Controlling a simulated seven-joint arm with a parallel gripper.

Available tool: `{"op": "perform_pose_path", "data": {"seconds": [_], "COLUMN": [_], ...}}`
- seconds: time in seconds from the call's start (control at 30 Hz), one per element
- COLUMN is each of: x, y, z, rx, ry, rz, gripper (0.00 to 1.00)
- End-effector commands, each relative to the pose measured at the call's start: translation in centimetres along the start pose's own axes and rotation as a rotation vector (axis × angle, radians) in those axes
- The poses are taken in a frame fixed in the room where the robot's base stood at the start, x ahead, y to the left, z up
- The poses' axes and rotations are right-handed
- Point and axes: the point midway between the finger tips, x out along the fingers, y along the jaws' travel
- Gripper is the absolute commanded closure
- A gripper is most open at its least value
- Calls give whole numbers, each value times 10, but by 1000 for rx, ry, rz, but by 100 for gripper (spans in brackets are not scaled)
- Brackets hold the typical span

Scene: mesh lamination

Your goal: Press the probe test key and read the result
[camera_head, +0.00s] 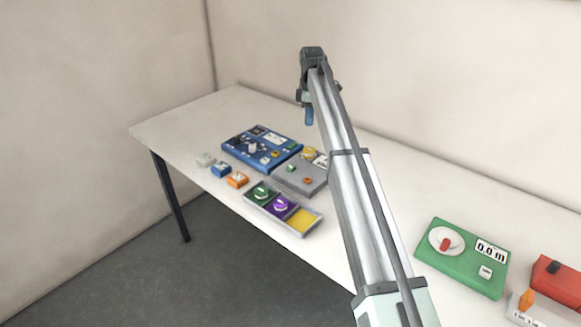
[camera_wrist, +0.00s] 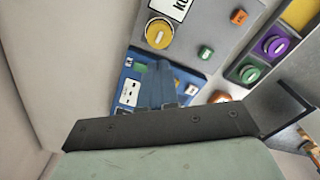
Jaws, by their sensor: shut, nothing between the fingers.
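My gripper (camera_head: 308,115) hangs above the table's far part, its blue fingers pointing down. In the wrist view the fingers (camera_wrist: 155,85) are together and empty, over the blue panel (camera_wrist: 196,75). They hide part of that panel. In the head view the blue panel (camera_head: 235,149) carries a white display, small keys and dark parts. The grey panel (camera_head: 300,184) beside it has a yellow knob (camera_wrist: 159,33), a green key (camera_wrist: 205,52), an orange key (camera_wrist: 239,17) and a white label. I cannot tell which key is the probe test key, and no result is readable.
A tray (camera_head: 304,231) with green, purple and yellow compartments lies at the front edge. Small white, blue and orange blocks (camera_head: 237,180) sit left of it.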

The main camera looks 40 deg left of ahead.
Motion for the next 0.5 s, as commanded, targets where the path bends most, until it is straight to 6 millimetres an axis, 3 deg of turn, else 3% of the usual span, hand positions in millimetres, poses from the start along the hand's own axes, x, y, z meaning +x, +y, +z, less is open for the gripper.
{"op": "perform_pose_path", "data": {"seconds": [0.13,0.27,0.5], "x": [1,8,27], "y": [-6,-19,-60], "z": [-26,-65,-127], "rx": [-27,-68,-140], "ry": [0,-2,-21], "rz": [-1,-8,-18], "gripper": [100,100,100]}}
